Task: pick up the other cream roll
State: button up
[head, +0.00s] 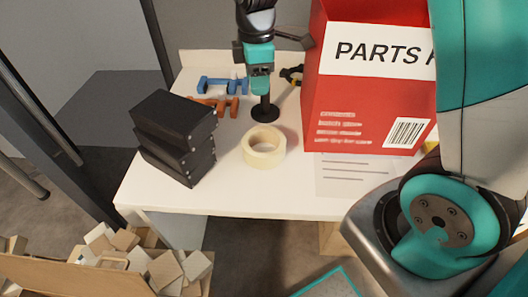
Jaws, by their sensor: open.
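One cream roll (263,149) lies flat on the white table, hole upward, right of the black boxes and near the front half. I see no second cream roll in this view. My gripper (262,88) is at the end of my teal and dark wrist, which hangs in from the top centre. It is open, farther back than the roll and apart from it. Its fingers are hard to make out against the black round-based shape there, and I see nothing held.
Stacked black boxes (176,137) stand left of the roll. A tall red parts carton (368,100) stands right, by a paper sheet (352,176). Blue (222,86) and orange (214,106) tools lie behind. A carton of wooden blocks (65,278) is lower left. The table's front is clear.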

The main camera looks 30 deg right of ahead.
aim_at(260, 128)
notch_tip(260, 128, down, 11)
jog(key=shift+f, duration=0.1)
jog(key=f, duration=0.5)
jog(key=shift+s+d+f, duration=0.2)
jog(key=shift+f, duration=0.1)
grip_shut()
